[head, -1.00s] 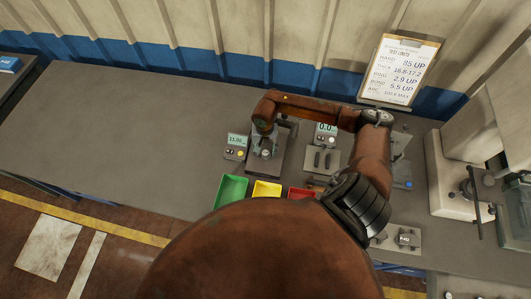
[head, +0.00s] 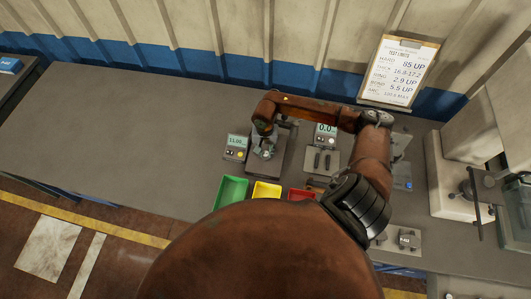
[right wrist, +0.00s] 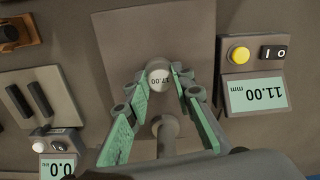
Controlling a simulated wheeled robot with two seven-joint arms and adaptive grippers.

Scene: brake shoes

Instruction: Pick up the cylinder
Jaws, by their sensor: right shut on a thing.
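A small pale cylinder (right wrist: 158,74) with a printed number on its top, which looks like 17.00, shows in the right wrist view. It stands over the grey plate of a gauge (right wrist: 110,40). My right gripper (right wrist: 160,80) has its green-padded fingers on either side of the cylinder and is shut on it. A second round grey post (right wrist: 165,127) shows nearer, between the fingers. In the head view my right gripper (head: 264,146) reaches down over the same gauge (head: 258,170), and the cylinder is hard to make out there. My left gripper is not in view.
A display (right wrist: 257,95) reading 11.00 mm stands beside the gauge. Another gauge (head: 321,162) stands to its right. Green (head: 231,192), yellow (head: 266,189) and red (head: 300,193) trays lie in front. The bench (head: 120,120) is clear at left. A clipboard (head: 400,72) stands behind.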

